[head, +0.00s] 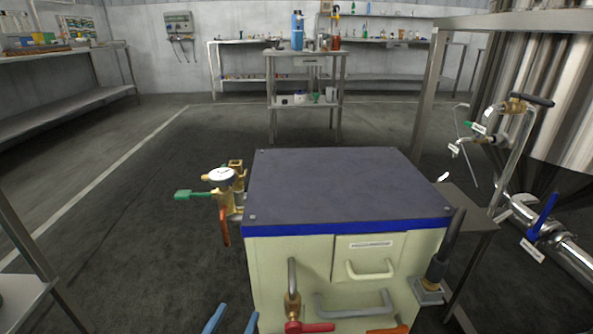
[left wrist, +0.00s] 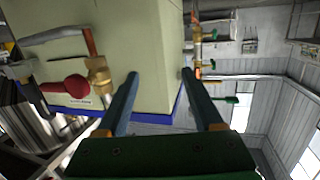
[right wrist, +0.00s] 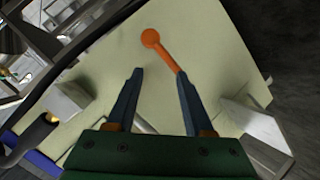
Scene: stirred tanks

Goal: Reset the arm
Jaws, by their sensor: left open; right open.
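My left gripper (head: 233,320) shows as two blue fingertips at the bottom edge of the head view. It is open and empty, in front of the lower left of the cream cabinet (head: 290,265); it also shows open in the left wrist view (left wrist: 160,74). My right gripper (right wrist: 160,72) is open in the right wrist view, facing a cream panel. An orange lever (right wrist: 152,40) with a round end lies ahead of its fingers, its lower part hidden behind one finger. I cannot tell whether they touch. Neither gripper holds anything.
A steel tank (head: 560,100) with piping stands at right. A cart (head: 306,78) stands behind; floor left is clear.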

